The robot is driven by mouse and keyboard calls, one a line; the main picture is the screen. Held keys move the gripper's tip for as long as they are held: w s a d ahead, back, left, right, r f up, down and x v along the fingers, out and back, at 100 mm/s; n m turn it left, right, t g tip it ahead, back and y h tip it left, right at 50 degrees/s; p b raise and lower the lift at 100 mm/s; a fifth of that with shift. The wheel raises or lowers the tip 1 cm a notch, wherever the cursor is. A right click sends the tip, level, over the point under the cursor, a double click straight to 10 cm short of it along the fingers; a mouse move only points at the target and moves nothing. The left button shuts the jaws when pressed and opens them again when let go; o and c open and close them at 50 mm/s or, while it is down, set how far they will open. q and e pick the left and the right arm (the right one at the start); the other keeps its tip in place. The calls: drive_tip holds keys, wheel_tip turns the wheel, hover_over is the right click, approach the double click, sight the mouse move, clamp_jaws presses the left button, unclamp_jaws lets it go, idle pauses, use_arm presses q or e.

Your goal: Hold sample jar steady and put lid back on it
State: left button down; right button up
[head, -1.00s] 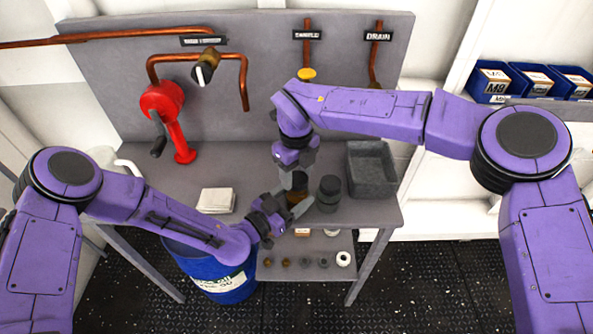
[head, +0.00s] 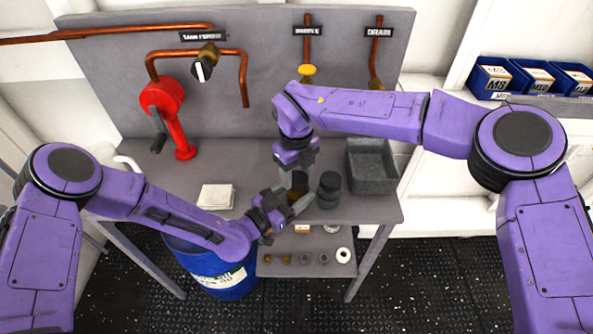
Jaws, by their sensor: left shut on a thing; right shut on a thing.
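The sample jar (head: 295,197), a small brownish vessel, stands on the grey bench between the fingers of my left gripper (head: 298,203). My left gripper is shut on it from the lower left and hides part of its side. My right gripper (head: 297,170) points down from above, shut on the dark lid (head: 299,181). The lid is directly over the jar's mouth. I cannot tell whether it is seated or slightly above the rim.
A dark grey lidded jar (head: 329,191) stands close on the right. A grey bin (head: 372,168) is behind it. A white cloth pad (head: 217,197) and a red hand pump (head: 170,120) are on the left. The bench's front edge is near my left gripper.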

drive_tip(key=m, duration=0.4)
drive_tip(key=shift+d+m, duration=0.1)
drive_tip(key=shift+m, duration=0.3)
drive_tip(key=m, duration=0.6)
drive_tip(key=shift+d, duration=0.15)
drive_tip(key=m, duration=0.6)
drive_tip(key=shift+d, duration=0.1)
drive_tip(key=m, duration=0.6)
drive_tip(key=shift+s, duration=0.15)
drive_tip(key=m, duration=0.6)
drive_tip(key=shift+s, duration=0.15)
drive_tip(key=m, duration=0.6)
drive_tip(key=shift+s, duration=0.1)
drive_tip(key=o, duration=1)
